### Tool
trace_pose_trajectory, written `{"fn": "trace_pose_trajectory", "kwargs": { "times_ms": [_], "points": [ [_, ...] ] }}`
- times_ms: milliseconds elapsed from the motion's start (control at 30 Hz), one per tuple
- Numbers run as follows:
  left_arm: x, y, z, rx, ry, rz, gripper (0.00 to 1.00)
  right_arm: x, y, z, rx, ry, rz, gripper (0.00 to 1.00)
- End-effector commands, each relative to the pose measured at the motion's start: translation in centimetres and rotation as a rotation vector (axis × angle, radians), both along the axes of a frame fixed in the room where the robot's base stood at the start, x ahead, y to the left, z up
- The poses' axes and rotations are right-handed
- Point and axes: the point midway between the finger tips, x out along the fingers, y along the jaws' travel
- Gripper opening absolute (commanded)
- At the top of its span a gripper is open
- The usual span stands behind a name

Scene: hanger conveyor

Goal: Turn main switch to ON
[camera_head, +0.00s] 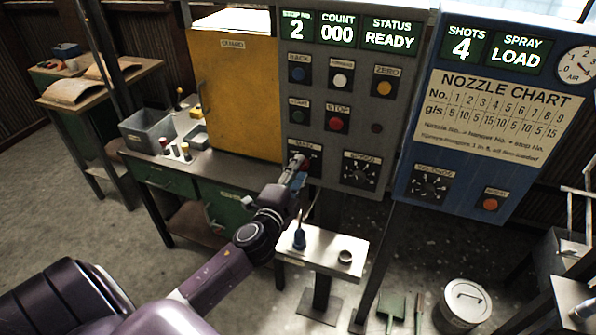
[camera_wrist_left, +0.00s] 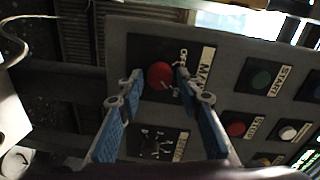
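The main switch is a red knob (camera_wrist_left: 160,75) on a black plate with a MAIN label, low on the grey control panel (camera_head: 345,100). In the wrist view, OFF and ON marks show beside it; I cannot tell which one it points to. My left gripper (camera_wrist_left: 158,84) is open, with its two blue-padded fingers on either side of the knob and visible gaps between them and it. In the head view the left gripper (camera_head: 298,165) reaches up to the switch and partly covers it. My right gripper is not in view.
A yellow guard door (camera_head: 238,95) is to the left. A blue spray panel (camera_head: 480,120) is further right.

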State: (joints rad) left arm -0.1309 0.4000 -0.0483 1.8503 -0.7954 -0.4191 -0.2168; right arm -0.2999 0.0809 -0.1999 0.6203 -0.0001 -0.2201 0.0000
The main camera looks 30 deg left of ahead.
Motion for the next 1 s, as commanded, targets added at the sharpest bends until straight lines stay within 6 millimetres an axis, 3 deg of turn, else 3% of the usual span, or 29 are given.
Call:
{"fn": "trace_pose_trajectory", "kwargs": {
  "times_ms": [467, 1000],
  "points": [
    [-0.9, -0.2, -0.1, -0.002, 0.002, 0.001, 0.42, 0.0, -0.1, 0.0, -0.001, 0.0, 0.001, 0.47],
    [-10.1, -2.5, 0.4, -0.005, 0.002, 0.001, 0.42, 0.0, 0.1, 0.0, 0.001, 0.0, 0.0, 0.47]
  ]
}}
